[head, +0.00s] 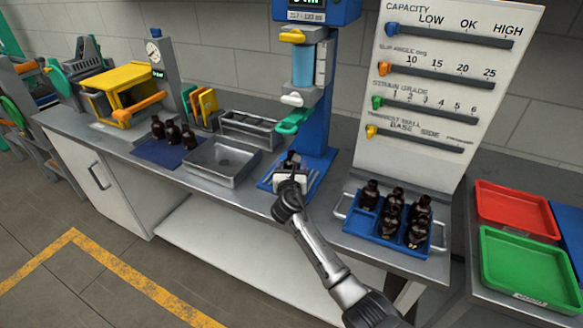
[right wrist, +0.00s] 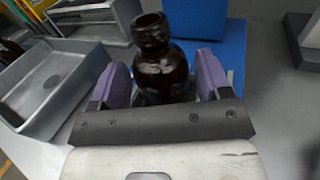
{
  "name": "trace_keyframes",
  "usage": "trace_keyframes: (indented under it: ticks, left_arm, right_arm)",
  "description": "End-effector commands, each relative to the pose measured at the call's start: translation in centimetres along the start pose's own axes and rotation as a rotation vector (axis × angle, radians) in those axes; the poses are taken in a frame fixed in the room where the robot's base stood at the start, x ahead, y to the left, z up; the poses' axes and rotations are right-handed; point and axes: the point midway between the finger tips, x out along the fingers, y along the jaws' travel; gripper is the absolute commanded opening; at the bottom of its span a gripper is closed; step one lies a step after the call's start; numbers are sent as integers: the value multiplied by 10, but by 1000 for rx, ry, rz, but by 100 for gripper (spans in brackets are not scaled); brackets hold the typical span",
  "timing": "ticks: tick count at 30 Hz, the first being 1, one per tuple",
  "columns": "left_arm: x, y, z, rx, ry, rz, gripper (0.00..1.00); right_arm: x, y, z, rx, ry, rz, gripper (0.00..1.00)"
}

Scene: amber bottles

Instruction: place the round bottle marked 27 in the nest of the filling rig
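A dark amber bottle (head: 291,159) is upright at the foot of the blue filling rig (head: 318,125), over its blue base. My right gripper (head: 290,177) is at this bottle, on its near side. In the right wrist view the bottle (right wrist: 160,65) stands between the two purple finger pads (right wrist: 163,80). A narrow gap shows beside its shoulder on the right; whether the pads press on its body lower down is hidden. Its number cannot be read, and the nest under it is hidden. My left gripper is not in view.
A blue crate (head: 349,222) with several amber bottles stands right of the rig. A metal basin (head: 201,176) and a blue mat (head: 152,152) with more bottles are to the left. A white gauge panel (head: 440,140) rises behind the crate; red (head: 512,208) and green (head: 525,268) trays are far right.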

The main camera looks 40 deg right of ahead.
Motion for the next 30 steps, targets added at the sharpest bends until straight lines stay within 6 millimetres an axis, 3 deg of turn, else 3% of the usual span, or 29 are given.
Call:
trace_keyframes:
  ticks: [4,14,30]
  left_arm:
    - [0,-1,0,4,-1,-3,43]
    - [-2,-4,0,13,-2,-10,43]
    - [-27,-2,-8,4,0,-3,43]
  right_arm:
    - [0,0,0,0,0,0,84]
    - [-2,0,4,-1,0,0,84]
    - [-94,0,5,0,1,1,84]
